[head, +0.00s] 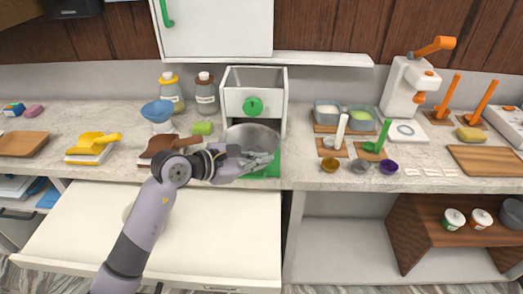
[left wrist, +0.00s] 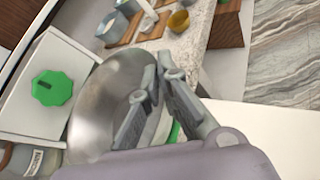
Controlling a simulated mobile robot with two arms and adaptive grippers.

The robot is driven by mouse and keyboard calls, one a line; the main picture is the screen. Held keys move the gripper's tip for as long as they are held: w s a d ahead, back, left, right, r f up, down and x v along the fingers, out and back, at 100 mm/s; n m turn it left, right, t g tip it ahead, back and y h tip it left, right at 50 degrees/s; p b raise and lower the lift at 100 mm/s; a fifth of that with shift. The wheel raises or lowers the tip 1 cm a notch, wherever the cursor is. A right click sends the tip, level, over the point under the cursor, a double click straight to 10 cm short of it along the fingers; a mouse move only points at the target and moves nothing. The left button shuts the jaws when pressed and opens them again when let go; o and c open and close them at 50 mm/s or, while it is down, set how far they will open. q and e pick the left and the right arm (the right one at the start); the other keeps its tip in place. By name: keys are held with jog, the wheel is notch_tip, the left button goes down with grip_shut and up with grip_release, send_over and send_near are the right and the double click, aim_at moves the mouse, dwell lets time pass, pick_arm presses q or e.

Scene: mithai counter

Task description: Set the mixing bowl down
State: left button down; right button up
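The mixing bowl (head: 252,136) is a wide steel bowl in front of the white box with a green knob, over a green mat (head: 269,170) at the counter's front. It fills the middle of the left wrist view (left wrist: 100,100). My left gripper (head: 266,160) is at the bowl's front edge. In the left wrist view its fingers (left wrist: 161,76) come close together at the tips, one on each side of the rim, and look shut on it. The bowl's underside is hidden, so I cannot tell whether it touches the mat. My right gripper is out of view.
The white box (head: 236,78) with its green knob (head: 253,106) stands right behind the bowl. A brown scoop (head: 168,145) and a blue bowl (head: 157,110) are to the left. A white holder (head: 335,138) stands right. A pulled-out white drawer (head: 235,235) lies below my left arm.

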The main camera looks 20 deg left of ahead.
aim_at(271, 152)
pick_arm(q)
jog(key=w, duration=0.1)
jog(key=w+f, duration=0.1)
jog(key=w+a+f, duration=0.1)
jog(key=w, duration=0.1)
jog(key=shift+w+a+f, duration=0.1)
jog(key=shift+w+f, duration=0.1)
jog(key=shift+w, duration=0.25)
jog(key=w+f, duration=0.1)
jog(key=w+f+p, duration=0.1)
jog(key=shift+w+a+f, duration=0.2)
jog(key=shift+w+a, duration=0.15)
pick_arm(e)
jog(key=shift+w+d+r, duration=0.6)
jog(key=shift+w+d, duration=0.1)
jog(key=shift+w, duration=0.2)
pick_arm(q)
jog(key=shift+s, duration=0.1)
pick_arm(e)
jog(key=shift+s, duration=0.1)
pick_arm(q)
jog(key=shift+f, duration=0.15)
jog(key=c, duration=1.8)
grip_release()
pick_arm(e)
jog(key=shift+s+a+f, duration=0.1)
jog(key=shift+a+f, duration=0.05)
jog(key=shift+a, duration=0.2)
